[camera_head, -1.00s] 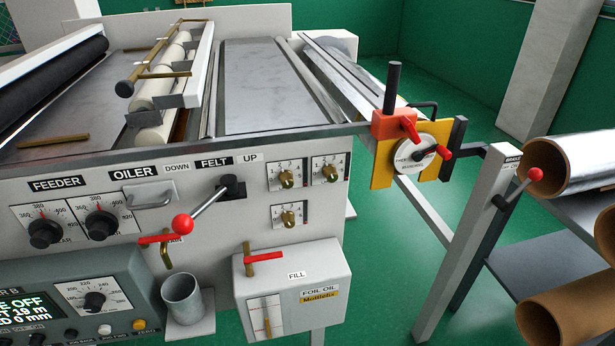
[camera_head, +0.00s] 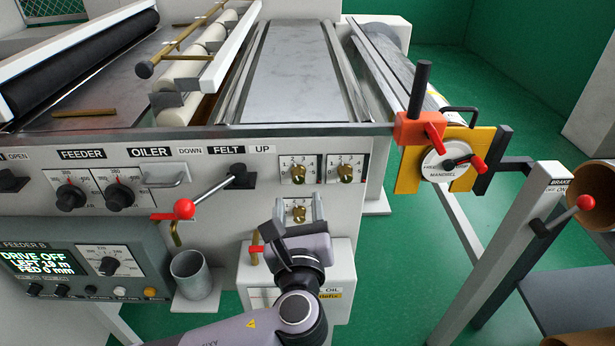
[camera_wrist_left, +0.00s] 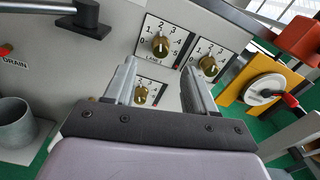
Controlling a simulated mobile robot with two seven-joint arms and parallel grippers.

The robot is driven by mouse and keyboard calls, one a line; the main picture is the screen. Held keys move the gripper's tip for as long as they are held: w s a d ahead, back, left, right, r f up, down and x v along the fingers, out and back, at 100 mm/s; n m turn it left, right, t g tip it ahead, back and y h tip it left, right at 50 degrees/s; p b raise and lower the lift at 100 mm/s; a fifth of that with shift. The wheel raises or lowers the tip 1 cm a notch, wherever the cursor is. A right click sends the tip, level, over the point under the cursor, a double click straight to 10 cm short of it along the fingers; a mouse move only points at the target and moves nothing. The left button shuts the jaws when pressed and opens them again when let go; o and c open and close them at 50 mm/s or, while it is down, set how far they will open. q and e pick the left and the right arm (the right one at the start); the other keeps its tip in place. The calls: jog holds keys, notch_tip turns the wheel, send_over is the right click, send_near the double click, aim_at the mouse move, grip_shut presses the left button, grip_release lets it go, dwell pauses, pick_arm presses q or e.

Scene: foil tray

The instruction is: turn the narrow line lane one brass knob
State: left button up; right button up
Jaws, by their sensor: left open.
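Three brass knobs on small dial plates sit on the grey front panel. The upper left knob (camera_head: 298,174) also shows in the wrist view (camera_wrist_left: 160,45), where its plate appears marked LANE 1. The upper right knob (camera_head: 346,173) shows there too (camera_wrist_left: 209,66). The lower knob (camera_head: 299,213) shows between my left fingers in the wrist view (camera_wrist_left: 141,95). My left gripper (camera_head: 299,204) is open and empty, its fingers pointing at the panel around the lower knob and just below the upper left one. I cannot tell its distance from the panel. My right gripper is out of view.
A red-ended felt lever (camera_head: 184,208) sticks out left of the gripper. A metal cup (camera_head: 190,274) stands below it. The foil oil box (camera_head: 341,268) lies behind my left arm. The yellow mandrel bracket (camera_head: 409,172) is to the right of the knobs.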

aim_at(298, 180)
pick_arm(q)
jog(key=shift+w+r, duration=0.15)
jog(key=shift+w, duration=3.45)
grip_shut()
